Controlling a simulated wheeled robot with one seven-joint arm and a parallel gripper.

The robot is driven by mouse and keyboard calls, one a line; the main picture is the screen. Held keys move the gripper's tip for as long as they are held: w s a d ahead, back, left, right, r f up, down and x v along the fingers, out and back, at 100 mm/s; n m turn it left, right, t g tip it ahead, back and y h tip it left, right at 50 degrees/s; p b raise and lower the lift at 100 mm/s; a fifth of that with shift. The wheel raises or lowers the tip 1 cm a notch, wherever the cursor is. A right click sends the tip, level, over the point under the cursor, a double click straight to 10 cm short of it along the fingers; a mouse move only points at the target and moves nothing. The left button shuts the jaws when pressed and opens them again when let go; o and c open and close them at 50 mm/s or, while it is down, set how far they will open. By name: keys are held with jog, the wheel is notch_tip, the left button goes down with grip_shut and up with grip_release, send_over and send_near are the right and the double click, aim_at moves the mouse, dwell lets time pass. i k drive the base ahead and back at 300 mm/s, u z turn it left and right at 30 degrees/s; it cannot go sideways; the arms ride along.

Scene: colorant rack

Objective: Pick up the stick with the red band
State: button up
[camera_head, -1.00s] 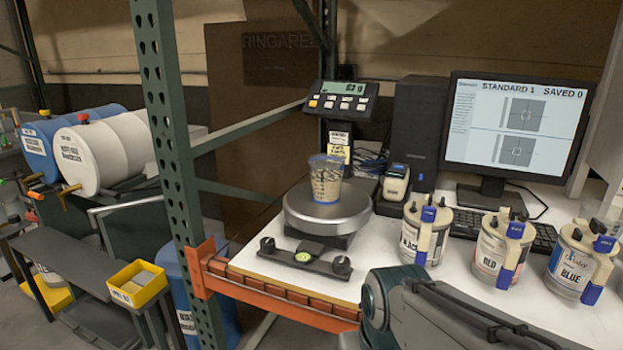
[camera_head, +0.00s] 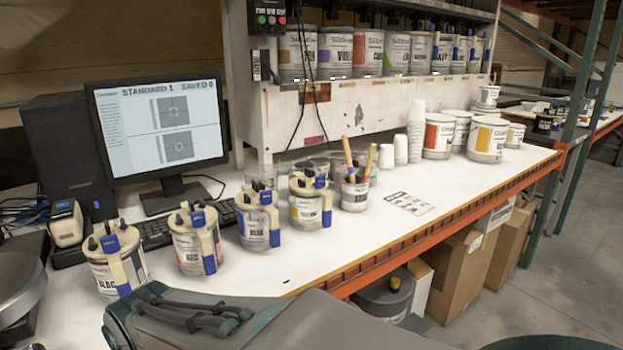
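Wooden stirring sticks (camera_head: 349,157) stand upright, slightly tilted, in a small labelled can (camera_head: 354,198) near the middle of the white bench. At least two sticks show; their lower ends are hidden inside the can. Reddish-orange colour shows low on the sticks near the can's rim, but it is too small to tell which stick has a red band. My gripper is out of view; only a grey part of my own body shows along the bottom edge.
Several colorant cans with blue clips, including a red-labelled one (camera_head: 197,238) and a blue-labelled one (camera_head: 259,217), line the bench (camera_head: 300,262) left of the sticks. Stacked cups (camera_head: 415,132) and larger cans (camera_head: 438,136) stand behind right. A flat card (camera_head: 409,203) lies right of the sticks.

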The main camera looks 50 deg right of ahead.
aim_at(371, 154)
jog(key=z, duration=3.85)
jog(key=i, duration=2)
jog(key=u, duration=3.35)
